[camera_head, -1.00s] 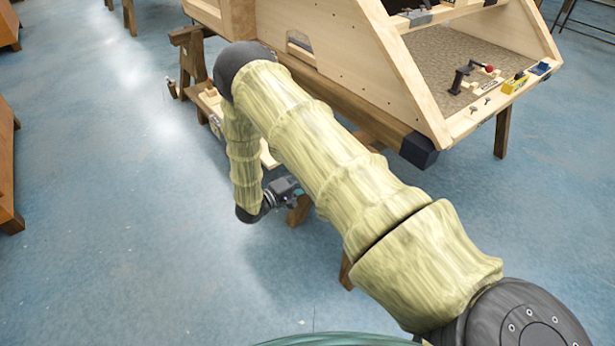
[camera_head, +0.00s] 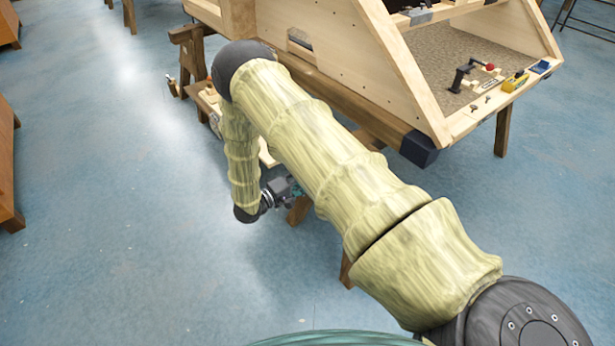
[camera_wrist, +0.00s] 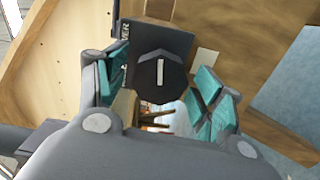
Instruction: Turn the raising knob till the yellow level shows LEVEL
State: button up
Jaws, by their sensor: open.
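A dark knob (camera_wrist: 160,75) with a white pointer line stands on a black plate (camera_wrist: 178,38) in the wrist view. The pointer line runs roughly up and down in the picture. My gripper (camera_wrist: 161,92) is open, with teal finger pads on the left and right of the knob; contact cannot be told. My gripper also shows small in the head view (camera_head: 287,189), low beside the wooden frame. A yellow level (camera_head: 515,82) sits on the front ledge of the wooden body; its reading is too small to make out.
The wooden bodyframe (camera_head: 355,60) rests on trestles above the blue floor (camera_head: 110,220). A black lever with a red knob (camera_head: 490,67) and a blue item (camera_head: 540,68) lie near the level.

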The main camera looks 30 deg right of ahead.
jog(key=a, duration=1.1)
jog(key=shift+s+a, duration=0.15)
jog(key=shift+s, duration=0.3)
jog(key=s+f+n+t+y, duration=0.2)
jog(key=s+f+t+y, duration=0.45)
jog(key=f+y, duration=0.4)
jog(key=s+a+f+m+g+y, duration=0.1)
jog(key=s+a+f+g+y, duration=0.15)
jog(key=s, duration=0.75)
jog(key=s+a+f+g+y, duration=0.2)
jog(key=s+a+f+y, duration=0.1)
jog(key=s, duration=0.6)
jog(key=s+a+r+m+g+y, duration=0.1)
jog(key=s+a+r+g+y, duration=0.15)
jog(key=s, duration=1.05)
notch_tip(320, 180, up, 17)
jog(key=p, duration=1.7)
jog(key=shift+g, duration=0.35)
